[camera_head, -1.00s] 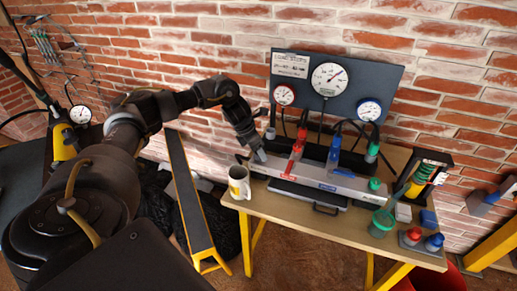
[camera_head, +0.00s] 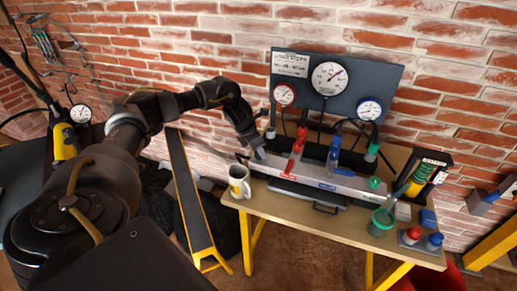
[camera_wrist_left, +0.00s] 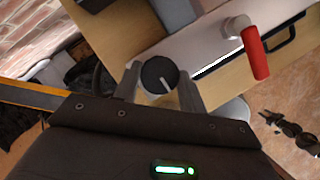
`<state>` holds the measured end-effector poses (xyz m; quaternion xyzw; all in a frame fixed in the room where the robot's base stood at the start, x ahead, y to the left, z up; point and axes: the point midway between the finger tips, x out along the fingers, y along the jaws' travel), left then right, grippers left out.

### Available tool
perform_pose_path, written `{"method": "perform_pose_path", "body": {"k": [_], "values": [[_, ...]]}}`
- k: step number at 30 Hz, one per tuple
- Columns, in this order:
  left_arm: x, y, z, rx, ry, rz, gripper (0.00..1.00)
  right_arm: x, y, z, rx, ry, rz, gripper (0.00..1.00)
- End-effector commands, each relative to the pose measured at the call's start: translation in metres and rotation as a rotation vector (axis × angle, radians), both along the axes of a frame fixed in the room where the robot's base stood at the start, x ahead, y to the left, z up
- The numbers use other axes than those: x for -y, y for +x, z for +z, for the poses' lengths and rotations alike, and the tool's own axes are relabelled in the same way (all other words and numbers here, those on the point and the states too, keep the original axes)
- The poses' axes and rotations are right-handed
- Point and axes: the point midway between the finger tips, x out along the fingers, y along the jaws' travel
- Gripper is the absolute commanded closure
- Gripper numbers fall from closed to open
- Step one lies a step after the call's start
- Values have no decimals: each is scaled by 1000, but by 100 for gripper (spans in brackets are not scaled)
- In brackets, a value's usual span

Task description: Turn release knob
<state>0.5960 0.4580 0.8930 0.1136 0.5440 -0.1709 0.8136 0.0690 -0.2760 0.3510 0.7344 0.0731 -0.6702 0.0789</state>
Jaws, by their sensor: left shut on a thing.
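The release knob (camera_wrist_left: 159,75) is a round black knob with a white pointer line, seen in the left wrist view between my two grey fingers. My left gripper (camera_head: 258,155) is at the left end of the grey manifold block (camera_head: 322,175) on the table. In the left wrist view the gripper (camera_wrist_left: 161,84) is shut on the knob, one finger on each side. In the head view the gripper hides the knob. A red-handled lever (camera_wrist_left: 254,50) stands to the right of the knob in the wrist view. My right gripper is not in view.
A gauge panel (camera_head: 352,77) with three dials stands behind the block. A mug (camera_head: 239,183) stands close to my gripper at the table's left edge. A green cup (camera_head: 381,222) is front right.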

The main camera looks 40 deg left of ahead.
Motion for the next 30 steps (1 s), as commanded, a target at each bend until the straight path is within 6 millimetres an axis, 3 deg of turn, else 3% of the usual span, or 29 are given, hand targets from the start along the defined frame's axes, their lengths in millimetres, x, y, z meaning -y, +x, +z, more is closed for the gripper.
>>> {"method": "perform_pose_path", "body": {"k": [14,30], "values": [[3,-1,4,-1,0,349,82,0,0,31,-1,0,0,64],[6,0,6,-1,0,866,82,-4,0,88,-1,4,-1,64]]}}
